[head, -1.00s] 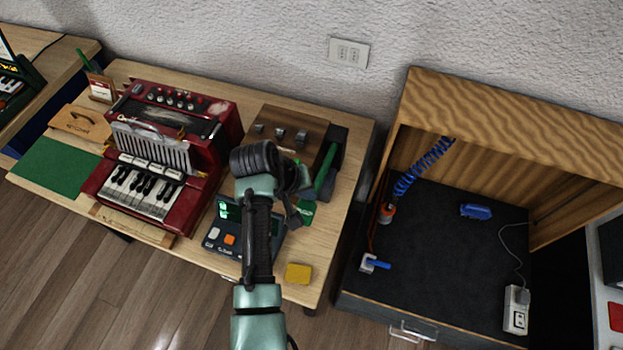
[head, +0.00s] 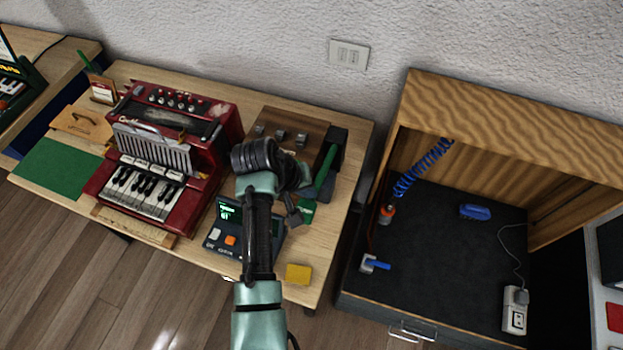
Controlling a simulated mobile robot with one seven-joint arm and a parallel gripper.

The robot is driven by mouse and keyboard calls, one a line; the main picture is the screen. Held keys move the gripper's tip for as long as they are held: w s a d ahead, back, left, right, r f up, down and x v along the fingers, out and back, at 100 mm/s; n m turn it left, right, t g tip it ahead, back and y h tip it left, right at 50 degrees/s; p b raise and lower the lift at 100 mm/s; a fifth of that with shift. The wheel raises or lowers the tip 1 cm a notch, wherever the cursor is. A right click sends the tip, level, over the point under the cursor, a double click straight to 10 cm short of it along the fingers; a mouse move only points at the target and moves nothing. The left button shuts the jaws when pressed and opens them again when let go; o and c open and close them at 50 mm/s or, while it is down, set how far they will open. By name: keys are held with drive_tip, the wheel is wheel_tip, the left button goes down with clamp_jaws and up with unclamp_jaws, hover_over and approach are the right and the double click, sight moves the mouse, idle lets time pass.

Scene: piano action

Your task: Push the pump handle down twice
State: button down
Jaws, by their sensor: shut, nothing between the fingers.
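A long green lever (head: 327,172), which looks like the pump handle, lies along the dark block at the right side of the wooden box (head: 291,122) on the bench. It slopes toward the front of the bench. My gripper (head: 295,217) is shut and empty. It points down just left of the lever's near end, over the back right corner of a dark device (head: 217,238) with a lit green display. A green piece (head: 308,208) shows beside the fingers. My wrist hides part of the wooden box, and I cannot tell whether the fingers touch anything.
A red accordion (head: 165,160) stands left on the bench (head: 340,215), with a green mat (head: 50,168) beside it. A yellow block (head: 298,274) lies at the front right edge. A wooden cabinet (head: 500,110) with a dark floor stands to the right, across a gap.

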drive_tip(key=shift+w+d+r+p, duration=0.1)
drive_tip(key=shift+w+r+p, duration=0.2)
drive_tip(key=shift+r+p, duration=0.45)
drive_tip(key=shift+w+d+r+p, duration=0.1)
drive_tip(key=shift+w+r+p, duration=0.25)
drive_tip(key=shift+r, duration=0.65)
drive_tip(key=shift+w+d+r+p, duration=0.1)
drive_tip(key=shift+w+r+p, duration=0.3)
drive_tip(key=shift+r, duration=0.5)
drive_tip(key=r+p, duration=0.1)
drive_tip(key=w+r+p, duration=0.1)
drive_tip(key=r, duration=0.1)
drive_tip(key=w+r+p, duration=0.1)
drive_tip(key=shift+d+r, duration=0.3)
drive_tip(key=shift+d, duration=0.05)
